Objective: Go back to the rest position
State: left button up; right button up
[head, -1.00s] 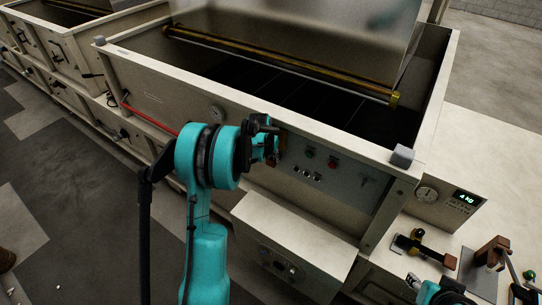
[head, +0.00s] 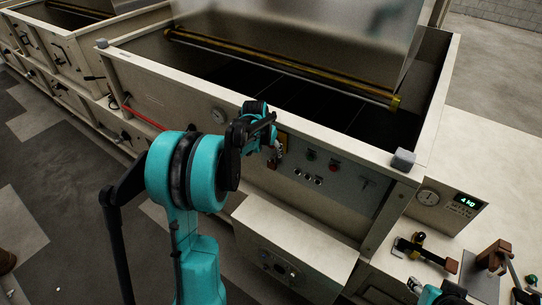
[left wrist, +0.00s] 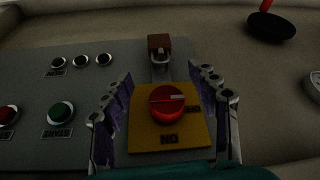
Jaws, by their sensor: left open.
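My left gripper (head: 277,152) is at the front control panel of the hopper (head: 330,180), beside a yellow plate (head: 284,139). In the left wrist view its two fingers (left wrist: 166,105) stand apart, one on each side of a red rotary knob (left wrist: 167,104) on the yellow plate. A gap shows between the knob and each finger, and nothing is held. The knob's pale mark lies sideways. In the head view the arm hides most of the knob.
A brown-block latch (left wrist: 159,47) sits close to the knob. Green (left wrist: 61,113) and red (left wrist: 6,115) buttons are on the same panel. A ledge box (head: 295,235) juts out below. A bench with a digital display (head: 466,201) and clamps (head: 425,250) is at right.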

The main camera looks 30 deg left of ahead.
pick_arm(q)
jog(key=s+d+r+t+b, duration=0.1)
jog(key=s+d+r+b, duration=0.35)
jog(key=s+d, duration=0.75)
jog(key=s+d+f+b, duration=0.1)
jog(key=s+d+f, duration=0.1)
jog(key=s+d, duration=0.2)
jog(key=s+d+f+m+t+b, duration=0.1)
jog(key=s+d, duration=0.3)
jog(key=s, duration=0.6)
jog(key=shift+s+f+h, duration=0.25)
jog(key=shift+f+h, duration=0.05)
jog(key=shift+f, duration=0.3)
jog(key=shift+s+d+f+t, duration=0.25)
jog(key=shift+t, duration=0.05)
jog(key=shift+c, duration=0.2)
jog(key=shift+w+m, duration=0.1)
jog(key=shift+m, duration=0.2)
